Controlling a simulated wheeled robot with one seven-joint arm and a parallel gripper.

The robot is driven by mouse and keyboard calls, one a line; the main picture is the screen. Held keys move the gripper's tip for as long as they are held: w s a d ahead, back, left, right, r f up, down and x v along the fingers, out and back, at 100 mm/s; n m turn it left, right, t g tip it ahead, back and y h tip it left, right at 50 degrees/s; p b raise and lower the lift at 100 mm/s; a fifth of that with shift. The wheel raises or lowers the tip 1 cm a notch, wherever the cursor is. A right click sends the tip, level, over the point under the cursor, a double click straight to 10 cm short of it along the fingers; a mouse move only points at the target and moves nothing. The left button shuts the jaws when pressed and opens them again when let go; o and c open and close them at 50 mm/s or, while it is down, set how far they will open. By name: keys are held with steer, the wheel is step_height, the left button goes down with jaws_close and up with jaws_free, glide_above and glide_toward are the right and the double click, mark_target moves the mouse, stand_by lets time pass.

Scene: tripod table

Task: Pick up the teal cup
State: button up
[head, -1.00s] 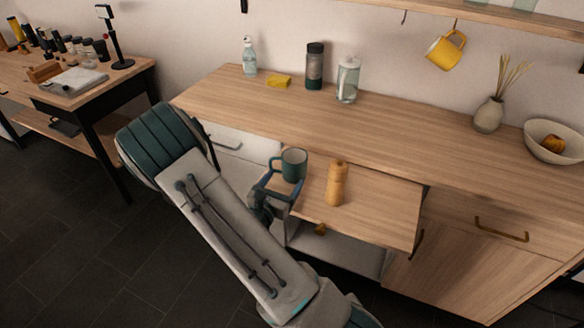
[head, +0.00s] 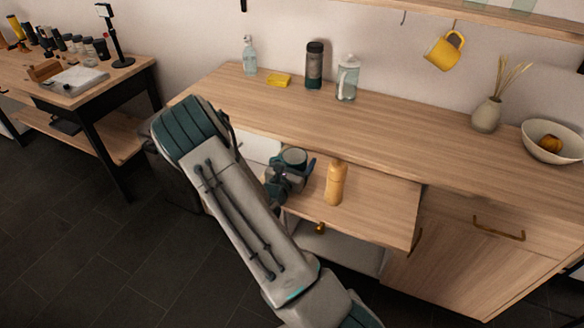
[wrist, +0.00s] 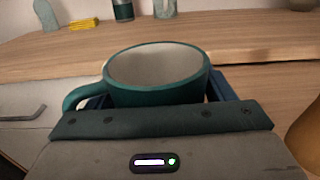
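The teal cup (head: 295,157) stands upright at the left end of the pulled-out wooden board, below the main countertop. In the wrist view, the cup (wrist: 155,92) fills the middle, empty inside, with its handle on the left. My gripper (head: 288,172) is low at the cup's near side. In the wrist view its dark blue fingers lie on both sides of the cup, close to its wall. The hand hides the cup's lower part, so I cannot tell whether the fingers press on it.
A wooden pepper mill (head: 336,183) stands just right of the cup on the pulled-out board (head: 385,205). The countertop (head: 400,135) behind holds a soap bottle (head: 250,55), yellow sponge (head: 279,80), dark flask (head: 314,65) and glass bottle (head: 348,78). A yellow mug (head: 444,52) hangs above.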

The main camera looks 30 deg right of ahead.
steer(key=c, duration=0.8)
steer(key=shift+r, duration=0.15)
